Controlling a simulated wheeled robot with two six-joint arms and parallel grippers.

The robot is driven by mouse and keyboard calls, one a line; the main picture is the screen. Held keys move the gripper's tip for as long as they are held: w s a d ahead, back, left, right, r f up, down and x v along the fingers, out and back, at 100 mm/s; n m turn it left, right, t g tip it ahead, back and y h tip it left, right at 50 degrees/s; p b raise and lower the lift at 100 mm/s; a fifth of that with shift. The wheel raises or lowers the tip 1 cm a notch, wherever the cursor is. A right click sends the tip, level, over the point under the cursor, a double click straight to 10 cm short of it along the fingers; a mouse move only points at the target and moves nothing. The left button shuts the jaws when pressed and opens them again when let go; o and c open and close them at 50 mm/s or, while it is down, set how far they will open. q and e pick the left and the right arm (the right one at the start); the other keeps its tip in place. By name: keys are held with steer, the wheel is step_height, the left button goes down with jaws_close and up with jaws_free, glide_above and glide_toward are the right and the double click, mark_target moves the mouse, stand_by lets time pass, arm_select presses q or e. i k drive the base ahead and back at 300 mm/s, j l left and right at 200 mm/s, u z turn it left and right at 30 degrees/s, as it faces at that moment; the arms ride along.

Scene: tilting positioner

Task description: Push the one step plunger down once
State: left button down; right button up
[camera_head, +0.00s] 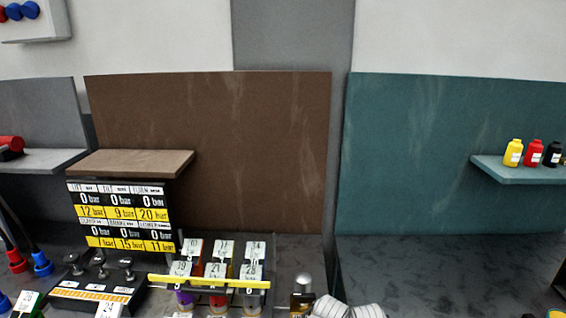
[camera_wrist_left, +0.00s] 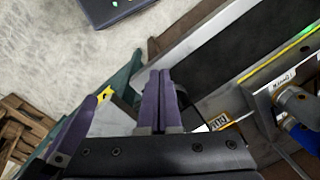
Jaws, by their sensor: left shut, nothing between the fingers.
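In the wrist view the two purple fingers of my left gripper (camera_wrist_left: 161,98) lie side by side, shut with nothing between them. My left gripper does not show clearly in the head view. A black box with several dark knobs (camera_head: 99,262) stands at the lower left of the head view. I cannot tell whether one of these is the step plunger. A silver-capped dark cylinder (camera_head: 303,285) stands at the bottom middle; its use is unclear. In the wrist view a grey knob-like part (camera_wrist_left: 293,103) lies right of the fingers, apart from them. My right gripper is not in view.
A pressure display board (camera_head: 120,218) stands behind the black box. Bottles with numbered labels (camera_head: 218,268) stand behind a yellow bar (camera_head: 208,281). A brown shelf (camera_head: 130,163) juts out above the board. The dark bench at right (camera_head: 450,265) is mostly clear.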

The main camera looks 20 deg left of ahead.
mark_target(72, 258)
steer(key=k+j, duration=0.1)
steer(key=j, duration=1.4)
steer(key=k+j, duration=0.15)
steer(key=j, duration=0.6)
